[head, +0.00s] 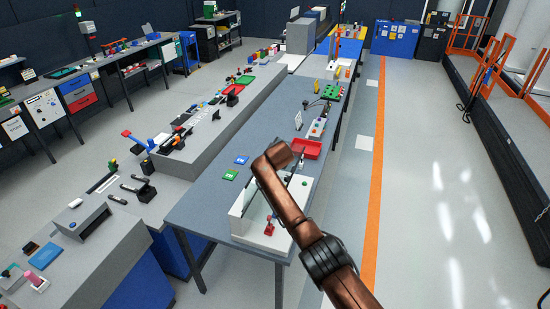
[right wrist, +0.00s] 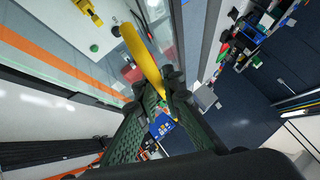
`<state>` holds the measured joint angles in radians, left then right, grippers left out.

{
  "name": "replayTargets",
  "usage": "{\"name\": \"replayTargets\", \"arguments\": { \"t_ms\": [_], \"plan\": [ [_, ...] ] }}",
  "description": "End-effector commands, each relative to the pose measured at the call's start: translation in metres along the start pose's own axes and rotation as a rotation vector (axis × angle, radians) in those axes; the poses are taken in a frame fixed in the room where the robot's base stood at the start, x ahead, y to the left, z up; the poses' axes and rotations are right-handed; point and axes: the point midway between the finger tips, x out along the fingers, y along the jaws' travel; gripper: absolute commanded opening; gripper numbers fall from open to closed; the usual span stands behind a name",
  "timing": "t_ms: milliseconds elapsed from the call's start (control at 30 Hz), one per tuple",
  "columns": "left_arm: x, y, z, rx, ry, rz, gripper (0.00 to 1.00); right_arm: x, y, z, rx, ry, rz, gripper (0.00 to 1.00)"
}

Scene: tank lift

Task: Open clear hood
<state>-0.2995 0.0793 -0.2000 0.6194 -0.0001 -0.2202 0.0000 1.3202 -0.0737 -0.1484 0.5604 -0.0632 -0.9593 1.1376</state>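The white box with the clear hood (head: 239,210) sits at the near end of the long grey table. The clear panel is faint, and I cannot tell whether the hood is raised. A red part (head: 269,228) shows in the box. My right arm crosses in front of it in the head view and hides some of it; its fingers are hidden there. In the right wrist view, a yellow bar (right wrist: 140,50) runs between the two dark fingers of my right gripper (right wrist: 158,90). The fingers are close on either side of it; contact is unclear. My left gripper is not seen.
Green (head: 230,174) and blue (head: 241,160) cards lie on the grey table (head: 215,200) left of the box. A red tray (head: 307,149) lies behind my arm. An orange floor line (head: 377,150) runs along clear floor to the right.

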Motion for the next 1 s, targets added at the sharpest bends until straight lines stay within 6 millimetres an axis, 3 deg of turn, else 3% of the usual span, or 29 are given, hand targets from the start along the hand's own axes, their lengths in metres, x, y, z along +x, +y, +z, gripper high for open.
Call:
{"name": "replayTargets", "arguments": {
  "t_ms": [100, 533, 767, 1000],
  "plan": [
    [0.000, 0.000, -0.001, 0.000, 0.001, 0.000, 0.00, 0.000, -0.001, 0.001, -0.001, -0.002, 0.000, 0.15],
    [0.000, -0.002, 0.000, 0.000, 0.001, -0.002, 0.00, -0.005, -0.001, 0.001, -0.001, -0.001, -0.002, 0.15],
    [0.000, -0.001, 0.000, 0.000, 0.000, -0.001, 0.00, -0.027, -0.001, 0.001, 0.001, 0.000, -0.003, 0.15],
    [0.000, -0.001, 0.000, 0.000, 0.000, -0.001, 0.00, -0.063, 0.000, 0.001, 0.002, -0.001, -0.003, 0.15]
  ]
}}
